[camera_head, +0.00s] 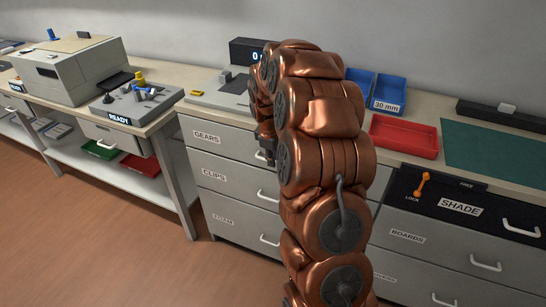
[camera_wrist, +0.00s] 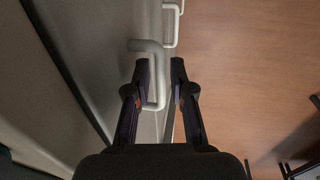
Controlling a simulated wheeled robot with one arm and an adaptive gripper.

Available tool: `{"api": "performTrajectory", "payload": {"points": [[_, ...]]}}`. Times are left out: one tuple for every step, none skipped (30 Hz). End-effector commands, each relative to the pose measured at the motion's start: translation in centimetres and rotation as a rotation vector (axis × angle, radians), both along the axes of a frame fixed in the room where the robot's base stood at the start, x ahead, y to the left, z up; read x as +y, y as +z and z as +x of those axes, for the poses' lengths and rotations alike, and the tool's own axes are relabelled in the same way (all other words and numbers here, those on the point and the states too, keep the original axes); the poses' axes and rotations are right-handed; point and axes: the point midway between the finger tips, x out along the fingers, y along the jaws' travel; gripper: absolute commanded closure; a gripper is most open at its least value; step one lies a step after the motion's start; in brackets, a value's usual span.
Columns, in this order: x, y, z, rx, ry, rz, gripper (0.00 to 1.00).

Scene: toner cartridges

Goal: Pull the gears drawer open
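The gears drawer (camera_head: 232,145) is the top drawer of the grey cabinet, labelled GEARS, and its front looks flush with the drawers below. Its handle is mostly hidden by my arm in the head view. In the wrist view a pale handle (camera_wrist: 158,92) stands out from the grey front. My gripper (camera_wrist: 161,70) is open, with one finger on each side of the handle's bar. A small gap shows on the right side; contact on the left is unclear. In the head view my gripper (camera_head: 266,146) is partly hidden behind my arm.
Below are the CLIPS drawer (camera_head: 228,176) and the FOAM drawer (camera_head: 238,220), with handles sticking out. A side table (camera_head: 168,108) stands to the left. The brown floor (camera_head: 120,240) before the cabinet is clear.

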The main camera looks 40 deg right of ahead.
Motion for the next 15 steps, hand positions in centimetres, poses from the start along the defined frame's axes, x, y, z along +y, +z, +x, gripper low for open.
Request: {"api": "performTrajectory", "payload": {"points": [[0.0, 0.01, 0.01, 0.0, 0.0, 0.0, 0.8], [0.01, 0.01, 0.01, 0.0, 0.0, 0.0, 0.83], [0.0, 0.02, 0.01, 0.0, 0.0, 0.0, 0.87], [0.0, 0.02, 0.01, 0.0, 0.0, 0.0, 0.9], [0.0, 0.02, 0.01, 0.0, 0.0, 0.0, 0.93], [0.0, 0.03, 0.01, -0.001, 0.0, 0.001, 0.97], [0.0, 0.03, 0.01, -0.001, 0.0, 0.001, 1.0], [0.0, 0.03, 0.01, -0.001, 0.0, 0.001, 1.0], [0.01, 0.04, 0.02, -0.001, 0.0, 0.001, 1.0], [0.01, 0.04, 0.02, -0.001, 0.0, 0.001, 1.0], [0.01, 0.04, 0.02, -0.001, 0.0, 0.001, 1.0], [0.01, 0.04, 0.02, -0.001, 0.0, 0.001, 1.0], [0.01, 0.04, 0.02, -0.001, 0.0, 0.001, 1.0], [0.01, 0.05, 0.02, -0.001, 0.0, 0.0, 1.0], [0.01, 0.05, 0.02, -0.001, 0.0, 0.0, 1.0]]}}
